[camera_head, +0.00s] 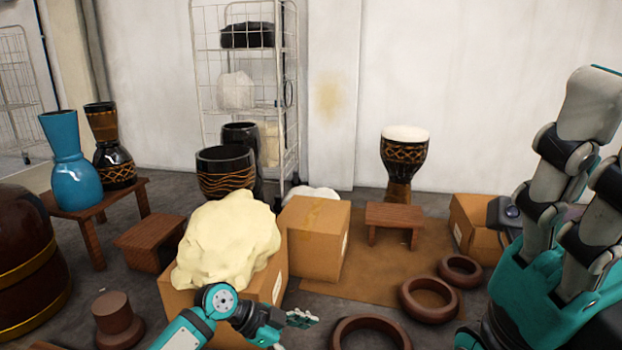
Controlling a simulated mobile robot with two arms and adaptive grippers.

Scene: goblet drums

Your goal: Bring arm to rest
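My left arm reaches in from the bottom edge. Its gripper (293,322) is low in the picture, in front of the cardboard box with the cream lump. It holds nothing that I can see, and its fingers are too small and angled to show whether they are open. My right arm (560,190) stands folded upward at the right edge. I cannot make out its gripper in this view. A goblet drum with a white head (404,155) stands upright at the back, behind a small wooden bench.
A cream lump (228,240) rests on a cardboard box, with another box (318,238) behind it. Brown rings (429,299) lie on the floor ahead. A blue drum body (74,170) stands on a low table at left. A wire rack (247,80) is behind.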

